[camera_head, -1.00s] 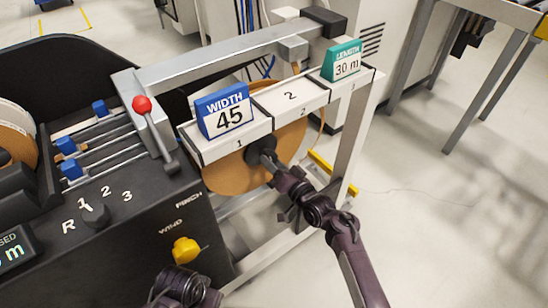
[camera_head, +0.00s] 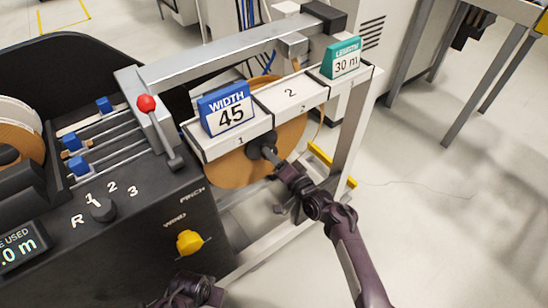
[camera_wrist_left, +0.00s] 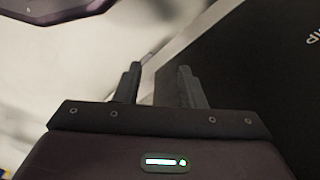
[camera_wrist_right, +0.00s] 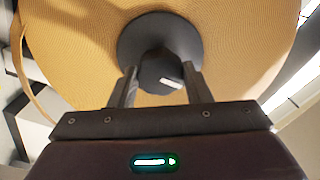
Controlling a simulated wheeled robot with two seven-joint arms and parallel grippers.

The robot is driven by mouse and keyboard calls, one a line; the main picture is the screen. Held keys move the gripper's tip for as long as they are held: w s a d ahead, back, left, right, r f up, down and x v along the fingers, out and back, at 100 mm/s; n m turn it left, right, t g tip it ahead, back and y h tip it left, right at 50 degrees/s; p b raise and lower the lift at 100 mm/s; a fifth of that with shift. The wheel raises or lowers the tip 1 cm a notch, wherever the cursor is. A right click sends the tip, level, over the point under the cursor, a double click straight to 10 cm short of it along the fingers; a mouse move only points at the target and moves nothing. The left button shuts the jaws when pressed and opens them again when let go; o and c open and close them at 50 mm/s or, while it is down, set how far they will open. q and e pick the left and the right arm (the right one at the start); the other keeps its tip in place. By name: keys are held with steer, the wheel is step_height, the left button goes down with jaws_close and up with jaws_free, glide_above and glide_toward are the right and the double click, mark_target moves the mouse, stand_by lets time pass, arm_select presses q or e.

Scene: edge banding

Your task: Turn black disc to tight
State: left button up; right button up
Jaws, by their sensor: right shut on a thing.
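The black disc (camera_wrist_right: 160,40) is at the centre of a tan roll of edge band (camera_wrist_right: 70,50) in the right wrist view. Its knob (camera_wrist_right: 160,72) stands out towards me, with a small white mark on it. My right gripper (camera_wrist_right: 160,85) is shut on this knob, one finger on each side. In the head view the right gripper (camera_head: 272,158) reaches the disc from the lower right, below the card marked 1, and hides part of it. My left gripper (camera_wrist_left: 160,82) is open and empty beside the machine's dark front panel (camera_wrist_left: 245,65).
The roll (camera_head: 235,172) hangs under a white shelf holding a blue WIDTH 45 sign (camera_head: 226,108) and a green LENGTH 30 m sign (camera_head: 342,60). Open floor lies right.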

steer(key=o, duration=1)
arm_select(q)
steer(key=f, duration=0.1)
steer(key=f+p, duration=0.1)
steer(key=f, duration=0.1)
steer(key=s+a+f, duration=0.1)
steer(key=shift+f+p, duration=0.3)
steer(key=shift+f, duration=0.05)
arm_select(e)
steer(key=v, duration=0.7)
steer(key=shift+s+d, duration=0.25)
